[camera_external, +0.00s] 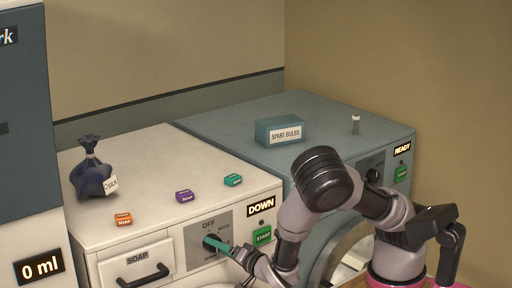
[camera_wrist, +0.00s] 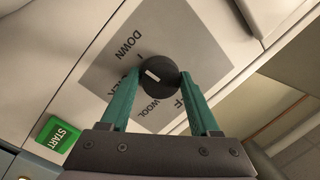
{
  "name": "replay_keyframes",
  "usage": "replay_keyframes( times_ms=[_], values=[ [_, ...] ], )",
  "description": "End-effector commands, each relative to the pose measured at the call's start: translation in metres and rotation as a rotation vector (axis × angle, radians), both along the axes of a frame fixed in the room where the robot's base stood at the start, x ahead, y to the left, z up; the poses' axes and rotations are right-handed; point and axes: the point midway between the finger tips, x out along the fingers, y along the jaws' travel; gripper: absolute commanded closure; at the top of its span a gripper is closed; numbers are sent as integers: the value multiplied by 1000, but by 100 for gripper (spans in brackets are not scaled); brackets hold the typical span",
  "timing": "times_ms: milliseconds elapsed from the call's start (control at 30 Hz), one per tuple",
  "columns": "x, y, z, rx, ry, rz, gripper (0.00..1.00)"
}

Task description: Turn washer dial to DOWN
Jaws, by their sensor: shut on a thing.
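The washer dial (camera_wrist: 166,75) is a dark round knob with a short white mark, on a grey panel with OFF, WOOL and DOWN labels and one partly hidden label. The mark lies left of the knob's middle in the wrist view; I cannot tell exactly which label it points at. My gripper (camera_wrist: 159,80) has its teal fingers on either side of the knob, shut on it. In the external view the dial (camera_external: 209,241) is partly covered by my gripper (camera_external: 217,245). The washer's display (camera_external: 261,206) reads DOWN.
A green START button (camera_external: 262,236) is right of the dial, and a SOAP drawer (camera_external: 137,262) is left. Soap boxes (camera_external: 185,196) and a dark blue sack (camera_external: 91,176) stand on the white washer. The blue-grey machine (camera_external: 228,127) beside it carries a SPARE BULBS box (camera_external: 279,131).

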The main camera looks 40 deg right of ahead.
Motion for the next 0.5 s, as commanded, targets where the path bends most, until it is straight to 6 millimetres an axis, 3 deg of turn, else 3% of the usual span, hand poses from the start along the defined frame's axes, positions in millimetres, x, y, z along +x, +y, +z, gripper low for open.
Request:
replay_keyframes(
  times_ms=[267,300,333,367,500],
  values=[
    [0,0,0,-1,1,-1,93],
    [0,0,0,-1,1,-1,22],
    [0,0,0,-1,1,-1,11],
    [0,0,0,-1,1,-1,8],
    [0,0,0,-1,1,-1,8]
  ],
)
